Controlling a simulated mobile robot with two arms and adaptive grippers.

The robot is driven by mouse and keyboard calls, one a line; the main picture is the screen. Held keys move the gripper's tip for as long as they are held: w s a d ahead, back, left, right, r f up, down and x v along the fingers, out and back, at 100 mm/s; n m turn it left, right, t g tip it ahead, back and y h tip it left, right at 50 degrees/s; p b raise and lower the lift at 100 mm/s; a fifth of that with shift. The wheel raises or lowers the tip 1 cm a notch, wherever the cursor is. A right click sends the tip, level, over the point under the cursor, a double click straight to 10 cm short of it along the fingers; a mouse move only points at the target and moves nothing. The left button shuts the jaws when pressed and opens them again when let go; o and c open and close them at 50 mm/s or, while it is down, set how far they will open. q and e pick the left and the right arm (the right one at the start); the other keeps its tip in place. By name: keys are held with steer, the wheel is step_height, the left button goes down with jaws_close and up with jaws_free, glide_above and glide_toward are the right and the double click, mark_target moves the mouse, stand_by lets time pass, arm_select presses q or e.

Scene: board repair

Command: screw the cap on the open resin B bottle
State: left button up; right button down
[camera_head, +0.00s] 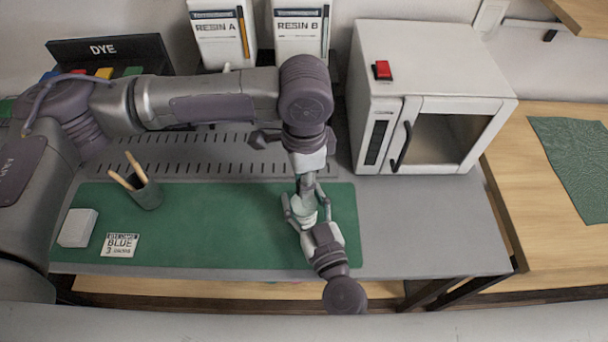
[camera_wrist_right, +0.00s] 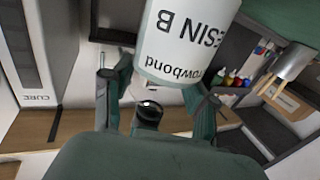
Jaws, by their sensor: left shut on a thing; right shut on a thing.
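The resin B bottle (camera_wrist_right: 182,42), white with black lettering, fills the top of the right wrist view, its label upside down there. My right gripper (camera_head: 304,214) is shut on it above the right part of the green mat (camera_head: 225,225). In the head view the bottle (camera_head: 309,203) shows only as a small pale piece among the fingers. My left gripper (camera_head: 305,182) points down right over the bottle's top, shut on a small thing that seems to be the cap. The cap and the bottle's mouth are hidden by the fingers, so I cannot tell whether they touch.
Resin A (camera_head: 222,40) and resin B (camera_head: 301,35) boxes stand behind. A white oven (camera_head: 425,90) stands right of the arms; the grey table before it is clear.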

arm_select(q)
steer(key=m, duration=1)
steer(key=shift+f, duration=0.1)
steer(key=m, duration=1.9)
steer(key=shift+a, duration=0.1)
steer(key=m, duration=0.6)
steer(key=shift+m, duration=0.4)
steer(key=o, duration=0.7)
